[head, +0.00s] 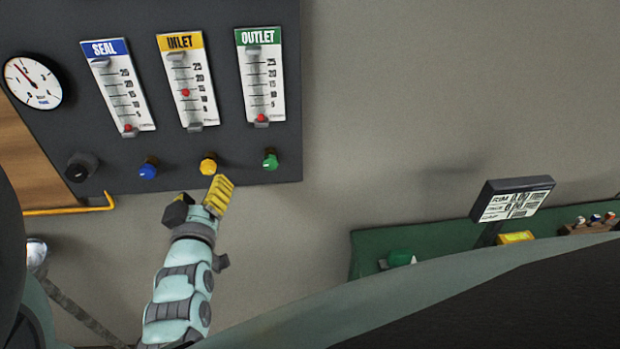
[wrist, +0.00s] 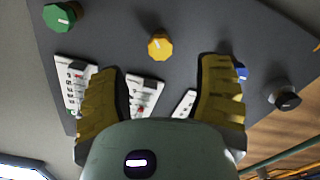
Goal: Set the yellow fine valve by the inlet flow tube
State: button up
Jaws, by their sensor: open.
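The yellow fine valve (head: 208,164) is a small knob on the dark panel, below the inlet flow tube (head: 184,80). The red ball in that tube sits near the 15 mark. My gripper (head: 222,186), with yellow fingers, is just below the yellow valve. In the wrist view, the valve (wrist: 160,45) lies ahead of the gap between my spread fingers (wrist: 158,66), apart from both. Its pale pointer line shows. My gripper is open and empty. The fingers partly hide the flow tubes in the wrist view.
The blue knob (head: 148,168) and green knob (head: 270,159) flank the yellow valve. A black knob (head: 82,167) and round gauge (head: 33,82) are at the left. A yellow pipe (head: 70,209) runs below. A display (head: 512,198) stands over a green surface at right.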

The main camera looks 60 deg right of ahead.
jog(key=shift+v, duration=2.45)
